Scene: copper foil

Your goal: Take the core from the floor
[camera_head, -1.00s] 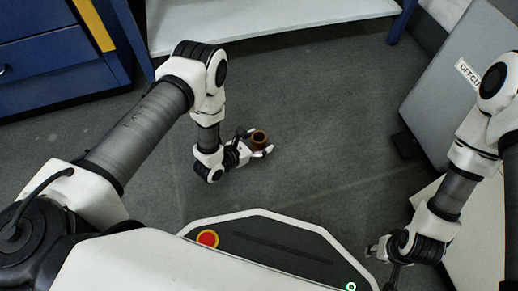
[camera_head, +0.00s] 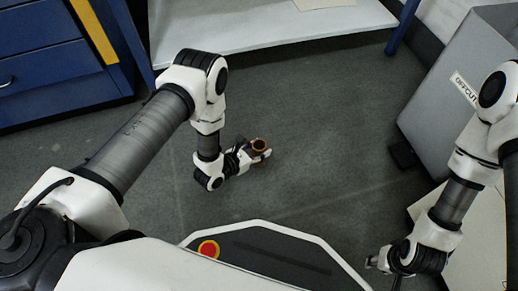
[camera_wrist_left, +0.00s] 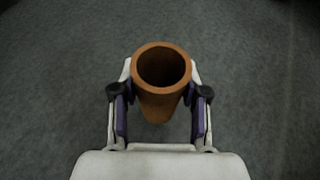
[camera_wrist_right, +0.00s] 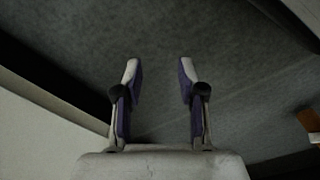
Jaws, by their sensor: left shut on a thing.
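The core (camera_head: 259,146) is a short brown hollow tube, standing upright over the grey floor (camera_head: 310,130). My left gripper (camera_head: 258,157) is shut around it. In the left wrist view the core (camera_wrist_left: 162,68) sits between the two fingers (camera_wrist_left: 160,100), its open end facing the camera. Whether its lower end touches the floor I cannot tell. My right gripper (camera_head: 378,262) is at the lower right of the head view. In the right wrist view its fingers (camera_wrist_right: 159,75) are apart with nothing between them.
A blue drawer cabinet (camera_head: 50,60) stands at the upper left. A white shelf (camera_head: 240,25) with blue legs is at the back. A grey bin with a label (camera_head: 450,90) stands at the right, near my right arm. The floor around the core is clear.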

